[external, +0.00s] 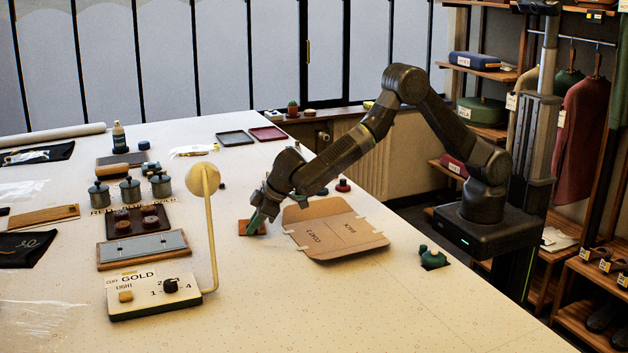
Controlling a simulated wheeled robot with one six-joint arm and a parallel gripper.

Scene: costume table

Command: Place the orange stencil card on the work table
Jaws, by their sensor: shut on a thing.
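The orange stencil card (261,229) is a small flat orange-brown piece low at the work table (330,295), just left of the brown cardboard pattern. My gripper (253,223) points down at it from the upper right, with a green part at its tip. The gripper is shut on the card and covers its middle. The card looks flat and at or very near the table surface; I cannot tell whether it touches.
The cardboard pattern (335,232) lies close to the gripper's right. A lamp post (211,240) rises from the white GOLD panel (155,292) on the left. Metal pots (130,191) and trays (235,138) stand farther back.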

